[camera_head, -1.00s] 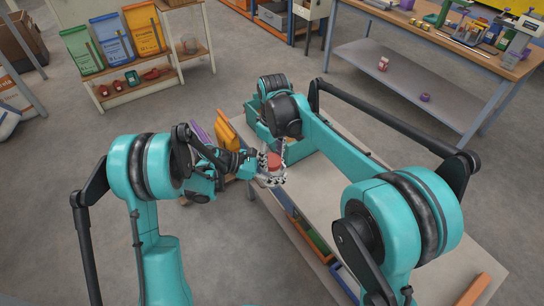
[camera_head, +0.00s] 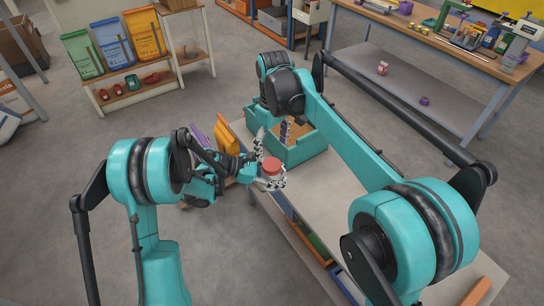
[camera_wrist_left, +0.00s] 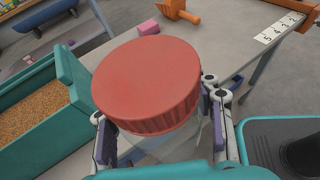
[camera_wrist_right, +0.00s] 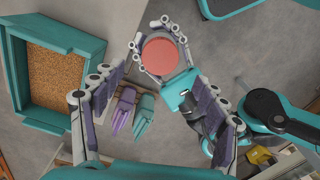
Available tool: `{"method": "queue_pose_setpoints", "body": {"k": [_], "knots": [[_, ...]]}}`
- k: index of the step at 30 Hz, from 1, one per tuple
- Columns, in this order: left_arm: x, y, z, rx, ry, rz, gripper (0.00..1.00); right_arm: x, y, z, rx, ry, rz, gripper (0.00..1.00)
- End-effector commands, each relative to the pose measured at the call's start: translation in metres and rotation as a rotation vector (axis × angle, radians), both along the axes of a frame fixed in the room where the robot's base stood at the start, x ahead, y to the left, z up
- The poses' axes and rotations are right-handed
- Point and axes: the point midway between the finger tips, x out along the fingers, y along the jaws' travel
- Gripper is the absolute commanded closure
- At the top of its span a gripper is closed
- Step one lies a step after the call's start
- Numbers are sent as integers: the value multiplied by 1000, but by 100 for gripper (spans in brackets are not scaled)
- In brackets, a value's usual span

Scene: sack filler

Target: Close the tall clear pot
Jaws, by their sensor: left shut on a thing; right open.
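The tall clear pot (camera_wrist_left: 203,142) is held upright in my left gripper (camera_head: 268,181), beside the table's edge. Its clear wall is mostly hidden under the lid and behind the fingers. A red screw lid (camera_wrist_left: 150,82) sits on top of the pot; I cannot tell how tightly it is seated. The lid also shows in the head view (camera_head: 272,166) and right wrist view (camera_wrist_right: 160,56). My left gripper's fingers (camera_wrist_left: 162,128) are shut around the pot below the lid. My right gripper (camera_wrist_right: 160,80) is open and empty, above and apart from the lid.
A teal bin of grain (camera_head: 303,155) stands on the table (camera_head: 335,200) close to both grippers. An orange tool (camera_wrist_left: 180,10), a pink block (camera_wrist_left: 148,27) and a numbered strip (camera_wrist_left: 280,28) are on the table. Its middle is largely clear.

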Motion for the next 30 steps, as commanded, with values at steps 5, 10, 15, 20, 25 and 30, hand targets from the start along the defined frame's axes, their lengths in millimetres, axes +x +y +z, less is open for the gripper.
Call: {"method": "queue_pose_setpoints", "body": {"k": [5, 10, 15, 20, 25, 30], "knots": [[0, 0, 0, -1, 0, 0, 100, 0, -1, 33, -1, 0, 0, 26], [0, 0, 0, -1, 0, 0, 100, 0, -1, 49, -1, 0, 0, 26], [0, 0, 0, -1, 0, 0, 100, 0, -2, 52, -1, 0, -1, 26], [0, 0, 0, -1, 0, 0, 100, 0, -2, 52, -1, 0, -1, 26], [0, 0, 0, -1, 0, 0, 100, 0, -2, 51, -1, 0, -1, 26], [0, 0, 0, -1, 0, 0, 100, -2, -6, 53, 1, -7, -12, 26]]}}
